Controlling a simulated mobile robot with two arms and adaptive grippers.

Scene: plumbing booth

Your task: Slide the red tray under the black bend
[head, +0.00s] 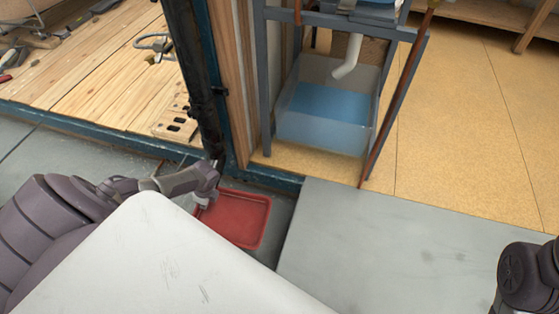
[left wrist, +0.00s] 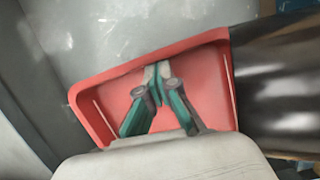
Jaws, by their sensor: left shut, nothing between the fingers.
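The red tray (head: 240,219) lies low on the grey floor, in the recess by the corner of the wooden deck. The black pipe (head: 197,70) comes down just beyond it; its lower end in the head view is partly hidden behind my arm. In the left wrist view the tray (left wrist: 205,75) has its right rim right beside the black bend (left wrist: 275,85); I cannot tell whether they overlap. My left gripper (head: 205,204) is at the tray's left side; in the left wrist view its shut, empty fingers (left wrist: 158,72) are over the tray. My right gripper is out of view.
A clear tub (head: 325,110) with blue water stands under a white pipe (head: 348,57) inside a grey frame. A blue-edged wooden deck (head: 95,70) with tools is at the left. A grey panel (head: 390,250) lies right of the tray.

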